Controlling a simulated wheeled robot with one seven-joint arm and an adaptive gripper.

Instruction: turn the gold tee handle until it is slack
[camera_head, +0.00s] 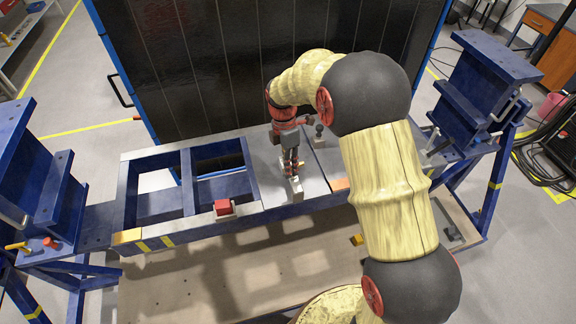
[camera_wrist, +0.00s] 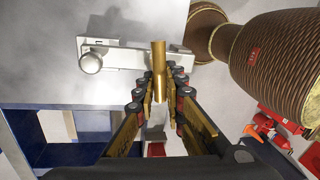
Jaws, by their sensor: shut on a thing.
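The gold tee handle (camera_wrist: 158,57) shows in the wrist view as a short upright bar between my fingers, in front of a pale metal clamp block. My gripper (camera_wrist: 158,84) is shut on it, with one finger on each side. In the head view my gripper (camera_head: 291,172) points down at the light plate of the blue jig frame, just behind a pale block (camera_head: 297,188). There the handle is mostly hidden by my fingers. The frames do not show how tight the handle is.
A red block (camera_head: 223,208) sits on the frame's front rail, left of my gripper. A dark-knobbed post (camera_head: 319,131) stands close behind on the right. A tall dark panel (camera_head: 260,70) rises behind the frame. Blue stands (camera_head: 475,95) flank it.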

